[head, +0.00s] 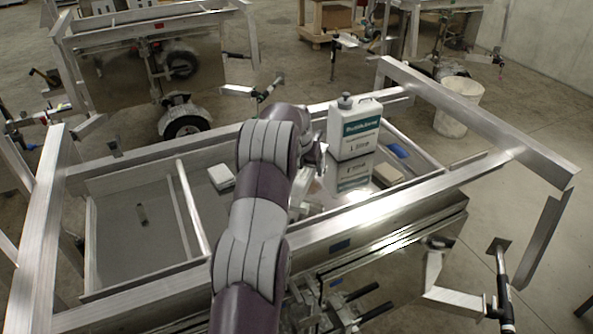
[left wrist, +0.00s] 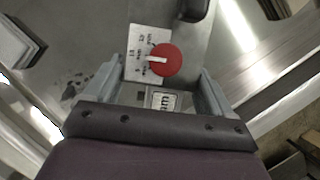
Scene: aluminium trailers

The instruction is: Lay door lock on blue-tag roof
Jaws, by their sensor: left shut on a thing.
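My left arm reaches across the front rail, and the left gripper (head: 303,200) is low over the roof, left of the bottle, partly hidden by the arm. In the left wrist view, a pale lettered plate with a red round knob, which looks like the door lock (left wrist: 165,60), is between the fingers of my gripper (left wrist: 160,75). I cannot tell whether it touches the roof. The right gripper is not seen.
A white bottle (head: 354,128) with a green label stands on the roof. A small white block (head: 221,176) lies left of my arm, and a blue item (head: 397,151) lies right of the bottle. The roof's left section is mostly clear. A red-tag trailer (head: 157,60) stands behind.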

